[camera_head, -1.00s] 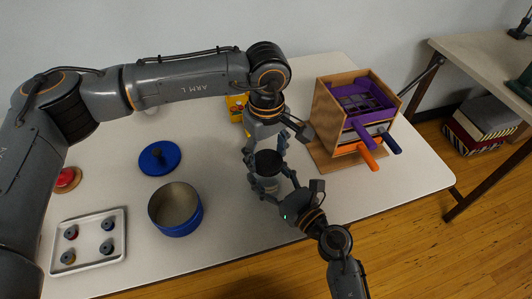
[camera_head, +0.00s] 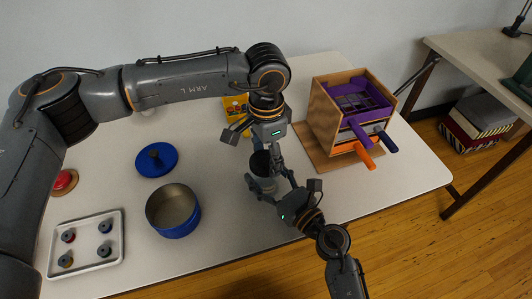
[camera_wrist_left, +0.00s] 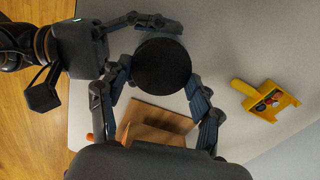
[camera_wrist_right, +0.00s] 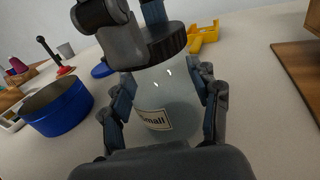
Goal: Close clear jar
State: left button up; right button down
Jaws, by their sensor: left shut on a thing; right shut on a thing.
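The clear jar (camera_wrist_right: 165,98) stands upright on the table, with a label reading "Small" facing my right wrist camera. My right gripper (camera_wrist_right: 165,105) is shut on the jar's body from the side; in the head view it is low on the jar (camera_head: 263,184). The black round lid (camera_wrist_right: 168,44) sits at the jar's mouth, and I cannot tell how tightly. My left gripper (camera_wrist_left: 160,75) comes from above and is shut on the rim of the lid (camera_wrist_left: 162,66). In the head view the left fingers partly hide the lid (camera_head: 260,162).
A blue pot (camera_head: 173,222) and its blue lid (camera_head: 145,165) are to the left. A metal tray (camera_head: 120,250) holds several small pieces. A yellow holder (camera_head: 235,106) stands behind the jar. A wooden box (camera_head: 318,115) with purple and orange parts is to the right.

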pick_arm(q)
jog(key=o, duration=0.7)
jog(key=shift+o, duration=0.2)
jog(key=shift+r, duration=2.3)
jog(key=shift+n, duration=0.3)
jog(key=shift+c, duration=0.4)
